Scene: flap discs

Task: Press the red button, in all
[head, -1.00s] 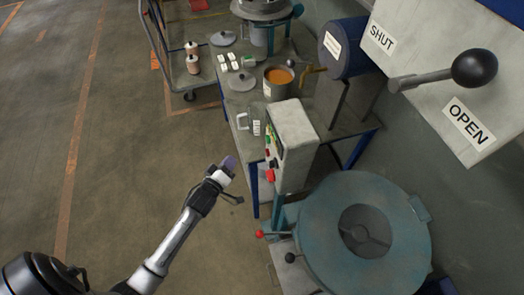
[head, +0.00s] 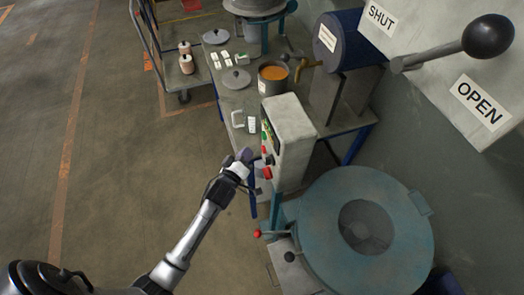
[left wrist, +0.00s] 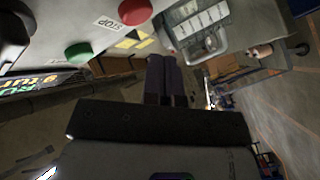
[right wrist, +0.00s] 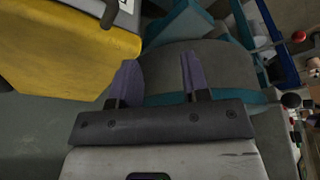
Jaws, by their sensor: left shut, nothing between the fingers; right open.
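The grey control box (head: 291,140) stands at the table's near end. Its front carries a larger red button (head: 267,173) low down and a smaller red spot higher up. In the left wrist view a red button (left wrist: 137,12) beside a STOP label and a green button (left wrist: 78,53) sit on the panel above my fingers. I cannot tell which red part of the head view this is. My left gripper (head: 243,156) is shut and empty, just left of the box front; contact is not clear. My right gripper (right wrist: 158,78) is open and empty, outside the head view.
A blue-green round drum (head: 365,225) stands at the lower right, with a red-knobbed lever (head: 258,233) beside it. The table behind the box holds a pot of orange liquid (head: 273,77), lids and a handle. A lever board (head: 450,65) fills the upper right. Floor at left is clear.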

